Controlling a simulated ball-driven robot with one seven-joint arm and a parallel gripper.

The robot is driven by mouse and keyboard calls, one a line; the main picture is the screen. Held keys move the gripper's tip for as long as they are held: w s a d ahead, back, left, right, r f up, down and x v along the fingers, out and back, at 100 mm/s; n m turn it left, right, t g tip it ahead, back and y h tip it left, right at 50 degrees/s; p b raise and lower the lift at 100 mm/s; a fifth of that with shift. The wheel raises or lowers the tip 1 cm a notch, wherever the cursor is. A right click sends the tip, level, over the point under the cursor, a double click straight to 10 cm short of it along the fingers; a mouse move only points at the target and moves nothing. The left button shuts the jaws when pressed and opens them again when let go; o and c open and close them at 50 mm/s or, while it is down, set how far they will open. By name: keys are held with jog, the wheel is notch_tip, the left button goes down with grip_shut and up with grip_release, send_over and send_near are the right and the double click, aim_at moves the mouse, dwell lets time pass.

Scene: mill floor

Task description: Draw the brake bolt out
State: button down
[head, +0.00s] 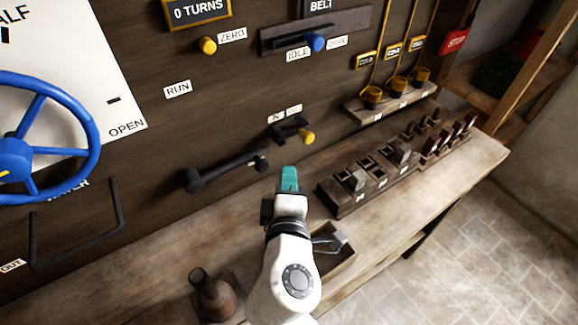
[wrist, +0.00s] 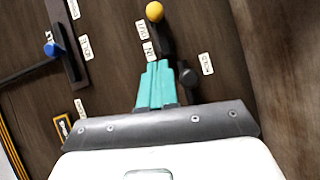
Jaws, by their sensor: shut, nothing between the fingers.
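A small black bolt (head: 290,130) with a yellow knob (head: 307,137) is mounted on the dark wall panel, under two small white labels whose text I cannot read for sure. The yellow knob (wrist: 154,12) is also at the top of the wrist view, on its black body (wrist: 160,42). My gripper (head: 290,179) has teal fingers that are shut and empty. It is below the yellow knob in the head view and apart from it. In the wrist view the fingertips (wrist: 157,66) overlap the lower end of the black body; I cannot tell whether they touch.
A black lever (head: 225,172) is left of the gripper. A blue handwheel (head: 20,150) is at far left. A bench (head: 390,205) carries wooden blocks (head: 370,180), an open box (head: 340,262) and a brown bottle-shaped thing (head: 212,295). A blue knob (head: 316,42) sits above.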

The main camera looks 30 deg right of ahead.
jog(key=shift+v, duration=1.7)
